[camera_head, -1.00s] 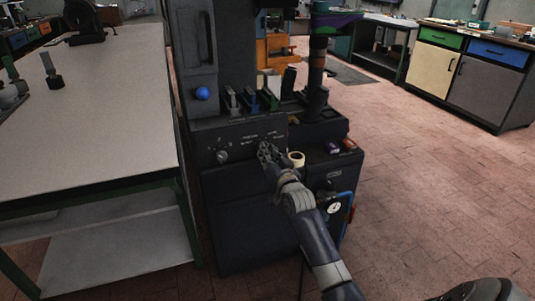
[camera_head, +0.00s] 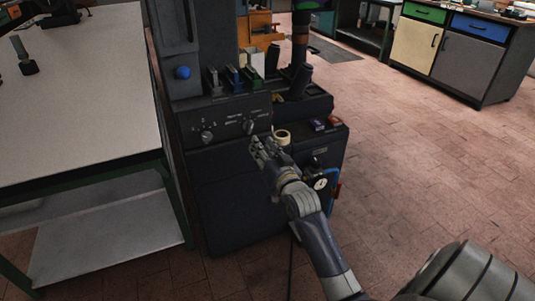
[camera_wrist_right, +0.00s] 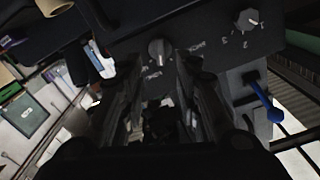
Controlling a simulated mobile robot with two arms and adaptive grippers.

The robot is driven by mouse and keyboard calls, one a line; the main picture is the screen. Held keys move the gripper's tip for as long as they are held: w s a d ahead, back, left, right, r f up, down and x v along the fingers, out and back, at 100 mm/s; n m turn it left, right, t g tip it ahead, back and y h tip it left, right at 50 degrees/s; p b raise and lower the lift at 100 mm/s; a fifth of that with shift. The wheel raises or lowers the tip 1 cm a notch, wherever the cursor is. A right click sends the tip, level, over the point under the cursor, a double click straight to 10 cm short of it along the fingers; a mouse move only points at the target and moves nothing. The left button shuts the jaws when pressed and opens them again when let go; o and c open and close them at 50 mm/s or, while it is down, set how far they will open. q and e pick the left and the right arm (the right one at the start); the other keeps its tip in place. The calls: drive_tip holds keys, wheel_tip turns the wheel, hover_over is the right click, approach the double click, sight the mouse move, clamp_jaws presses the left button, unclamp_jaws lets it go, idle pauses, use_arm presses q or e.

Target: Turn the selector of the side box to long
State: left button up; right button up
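The dark side box (camera_head: 228,126) stands below the machine's upright, right of the pale bench. Its sloped panel has two small grey knobs. The right knob, the selector (camera_head: 250,127), sits between small labels I cannot read; its pointer setting is unclear. The left knob (camera_head: 207,137) has a numbered scale. My right gripper (camera_head: 257,148) is just below and in front of the selector. In the right wrist view, its two fingers (camera_wrist_right: 165,75) are spread with a gap between them, and the selector (camera_wrist_right: 159,52) shows beyond that gap, apparently untouched.
A blue ball knob (camera_head: 183,72) sits on the upright above the panel. A cream roll (camera_head: 281,137) and a gauge (camera_head: 320,184) are right of my gripper. The bench (camera_head: 85,90) borders the left.

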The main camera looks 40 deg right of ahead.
drive_tip(key=v, duration=0.3)
drive_tip(key=shift+s, duration=0.15)
idle(0.5)
